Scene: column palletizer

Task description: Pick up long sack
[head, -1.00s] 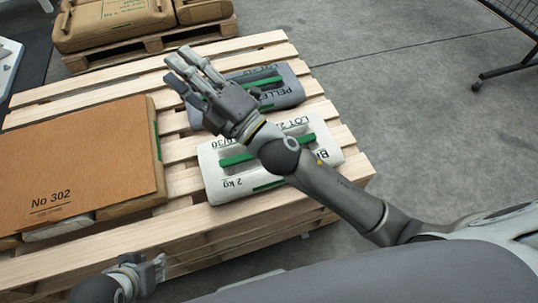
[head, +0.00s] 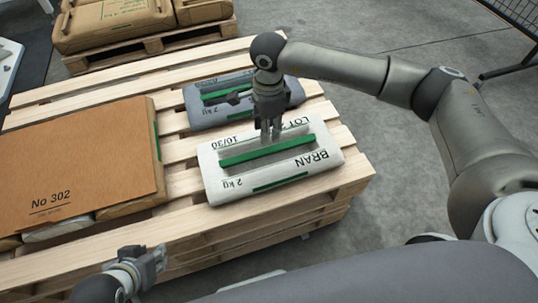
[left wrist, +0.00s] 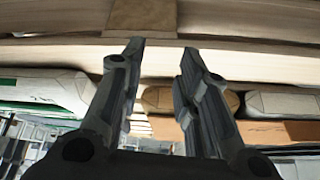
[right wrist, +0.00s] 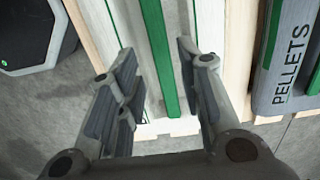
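A white BRAN sack (head: 305,170) with a raised green handle strip (head: 265,150) lies on the pallet's near right part. A grey PELLETS sack (head: 205,115) with a green strip lies just behind it; it also shows in the right wrist view (right wrist: 290,70). My right gripper (head: 271,137) points down just over the white sack. In the right wrist view its fingers (right wrist: 156,55) are spread on either side of the green strip, holding nothing; contact cannot be told. My left gripper (head: 158,257) is open and empty at the pallet's near edge; its spread fingers show in the left wrist view (left wrist: 160,55).
The wooden pallet (head: 190,180) carries a brown sheet marked No 302 (head: 70,160) over sacks on the left. Another pallet (head: 150,45) with brown sacks stands behind. A wire-mesh cart (head: 515,25) stands at the back right. The floor at right is clear.

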